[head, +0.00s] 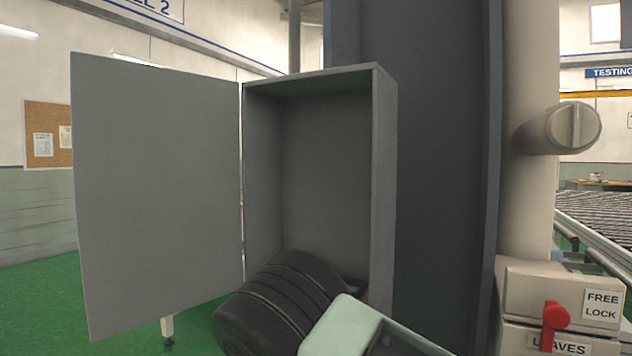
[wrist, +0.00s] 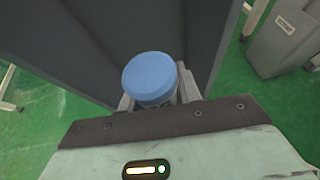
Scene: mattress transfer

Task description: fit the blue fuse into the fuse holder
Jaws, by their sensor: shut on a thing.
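In the head view my dark wrist and pale arm cover the lower part of the open grey cabinet (head: 325,150), and the fuse and fingertips are hidden there. I cannot make out the fuse holder in either view. The upper inside of the cabinet looks empty.
The cabinet door (head: 155,190) stands wide open to the left. A dark column (head: 430,170) rises right of the cabinet. A beige post with a round knob (head: 572,127) and a red lever (head: 553,318) are further right. A grey bin (wrist: 285,40) stands on the green floor.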

